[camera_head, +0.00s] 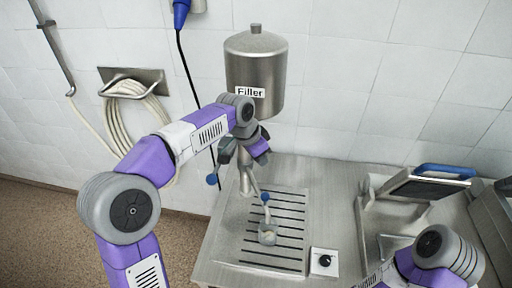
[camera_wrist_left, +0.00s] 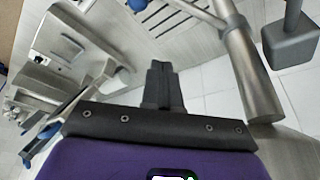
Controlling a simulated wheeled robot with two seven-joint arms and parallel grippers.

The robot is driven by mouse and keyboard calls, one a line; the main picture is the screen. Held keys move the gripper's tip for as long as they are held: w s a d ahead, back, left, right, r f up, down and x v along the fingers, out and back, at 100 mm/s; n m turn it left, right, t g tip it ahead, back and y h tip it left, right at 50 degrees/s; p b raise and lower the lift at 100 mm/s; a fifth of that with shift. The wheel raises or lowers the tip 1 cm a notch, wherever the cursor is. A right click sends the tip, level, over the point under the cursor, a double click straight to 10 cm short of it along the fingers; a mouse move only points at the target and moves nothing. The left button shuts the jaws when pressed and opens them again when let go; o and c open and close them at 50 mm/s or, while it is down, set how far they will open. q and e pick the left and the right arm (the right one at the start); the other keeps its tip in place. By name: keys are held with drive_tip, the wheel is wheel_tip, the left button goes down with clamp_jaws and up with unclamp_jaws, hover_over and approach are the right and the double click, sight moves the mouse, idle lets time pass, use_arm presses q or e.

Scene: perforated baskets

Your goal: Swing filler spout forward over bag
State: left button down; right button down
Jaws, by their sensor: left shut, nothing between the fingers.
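The steel filler (camera_head: 255,75), labelled "Filler", is on the tiled wall. Its spout (camera_head: 246,181) hangs below it, partly hidden by my left gripper, and a steel tube (camera_wrist_left: 247,75) stands to the right of the fingers in the left wrist view. A rod with a blue ball (camera_head: 265,197) is beside the spout. A small clear item (camera_head: 268,235), perhaps the bag, sits on the slotted tray (camera_head: 232,255). My left gripper (camera_head: 245,152) is in front of the spout's upper part; its fingers (camera_wrist_left: 163,85) are shut and empty. My right gripper is not in view.
A small box with a black knob (camera_head: 324,262) stands right of the tray. A steel machine with a blue handle (camera_head: 443,172) is at the right. A coiled hose (camera_head: 130,105) hangs on the left wall. The steel counter (camera_head: 320,195) has free room behind the knob box.

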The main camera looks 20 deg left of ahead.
use_arm(q)
drive_tip(key=shift+v, duration=2.25)
drive_tip(key=shift+a, duration=0.15)
